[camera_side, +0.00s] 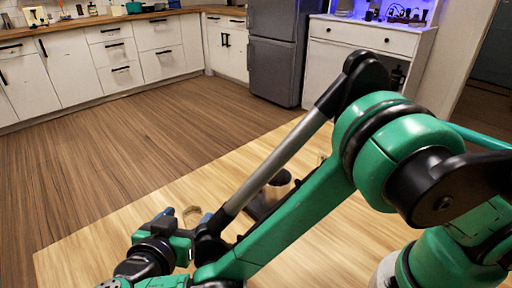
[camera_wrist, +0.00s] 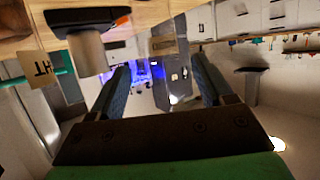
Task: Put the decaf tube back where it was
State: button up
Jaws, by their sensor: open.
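My gripper (camera_side: 187,215) is low over the wooden table in the side view, with its two blue fingers apart. In the wrist view, which looks upside down, my gripper (camera_wrist: 160,62) is open with nothing between the fingers. A small tan, round-looking item (camera_side: 192,211) shows between or just behind the fingertips in the side view. A small brown item (camera_wrist: 163,45) sits at the table's edge in the wrist view, beyond the fingers. I cannot tell whether either is the decaf tube; no decaf label is readable.
A dark stand with a grey-brown cylinder (camera_wrist: 88,48) is on the table, left in the wrist view; my arm partly hides a dark item (camera_side: 262,202) in the side view. A tan lettered card (camera_wrist: 40,68) is nearby. The wooden table (camera_side: 90,255) is bare at front left.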

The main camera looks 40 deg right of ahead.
jog(key=r, duration=0.1)
jog(key=d+r+n+g+y, duration=0.1)
jog(key=r+n, duration=0.1)
jog(key=r, duration=0.1)
jog(key=shift+w+d+g, duration=0.15)
jog(key=shift+d+g, duration=0.15)
jog(key=s+d+r+n+y, duration=0.1)
jog(key=d+n+y, duration=0.1)
jog(key=d, duration=0.3)
jog(key=s+d+n+y, duration=0.2)
jog(key=d+n+y, duration=0.1)
jog(key=d, duration=0.3)
jog(key=s+d+r+n+y, duration=0.1)
jog(key=s+d+n+y, duration=0.1)
jog(key=d+y, duration=0.2)
jog(key=shift+s+d+r+n+g, duration=0.1)
jog(key=shift+d+r+n+g, duration=0.1)
jog(key=shift+d, duration=0.35)
jog(key=shift+s+d+r+n+g, duration=0.1)
jog(key=shift+d+n, duration=0.1)
jog(key=shift+d, duration=0.35)
jog(key=shift+s+d+n+t+y, duration=0.3)
jog(key=shift+d+t+y, duration=0.1)
jog(key=shift+t, duration=0.1)
